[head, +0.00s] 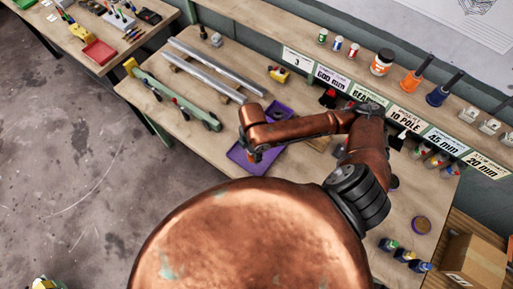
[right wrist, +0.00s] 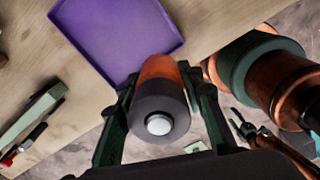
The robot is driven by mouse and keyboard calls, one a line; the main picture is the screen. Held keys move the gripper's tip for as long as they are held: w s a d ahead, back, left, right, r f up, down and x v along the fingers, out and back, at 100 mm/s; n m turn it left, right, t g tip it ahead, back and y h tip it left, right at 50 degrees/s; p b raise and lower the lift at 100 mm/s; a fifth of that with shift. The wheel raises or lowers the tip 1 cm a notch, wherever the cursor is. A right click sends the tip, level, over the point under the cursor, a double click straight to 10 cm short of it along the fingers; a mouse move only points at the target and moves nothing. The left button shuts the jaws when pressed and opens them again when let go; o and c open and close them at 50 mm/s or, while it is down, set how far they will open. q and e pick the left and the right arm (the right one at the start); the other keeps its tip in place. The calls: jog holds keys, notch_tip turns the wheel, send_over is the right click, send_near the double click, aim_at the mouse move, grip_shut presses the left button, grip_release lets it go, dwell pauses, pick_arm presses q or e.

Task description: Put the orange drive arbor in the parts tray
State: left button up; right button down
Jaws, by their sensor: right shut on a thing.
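The drive arbor (right wrist: 160,110) is an orange cylinder with a dark grey end and a pale round stub, seen nearly end-on in the right wrist view. My right gripper (right wrist: 158,88) is shut on it, one dark finger on each side. In the head view my right gripper (head: 251,150) is over the left part of the purple tray, mostly hidden by my wrist. The purple parts tray (head: 240,160) lies on the bench, and its bare floor and rim show in the right wrist view (right wrist: 120,35). A dark jawed shape that may be my left gripper (right wrist: 243,122) shows small and unclear.
Metal rails (head: 205,72) and a green tool (head: 170,97) lie left of the tray. A yellow block (head: 279,73) sits behind it. A labelled shelf (head: 370,96) with jars runs along the back. A red tray (head: 98,52) is on another table.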

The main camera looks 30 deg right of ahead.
jog(key=s+f+n+p, duration=0.1)
jog(key=s+n+p, duration=0.3)
jog(key=n, duration=0.5)
jog(key=w+d+f, duration=0.2)
jog(key=w+f, duration=0.1)
jog(key=w, duration=0.1)
jog(key=w+d+f+p, duration=0.1)
jog(key=w+d+f, duration=0.1)
jog(key=w+f, duration=0.1)
jog(key=w+d+f, duration=0.2)
jog(key=w+f, duration=0.1)
jog(key=w, duration=0.1)
jog(key=shift+w+f+p, duration=0.3)
jog(key=shift+w+f, duration=0.05)
jog(key=shift+f, duration=0.05)
jog(key=shift+w+f, duration=0.15)
jog(key=shift+f, duration=1.55)
jog(key=shift+f, duration=0.1)
jog(key=c, duration=1.3)
grip_release()
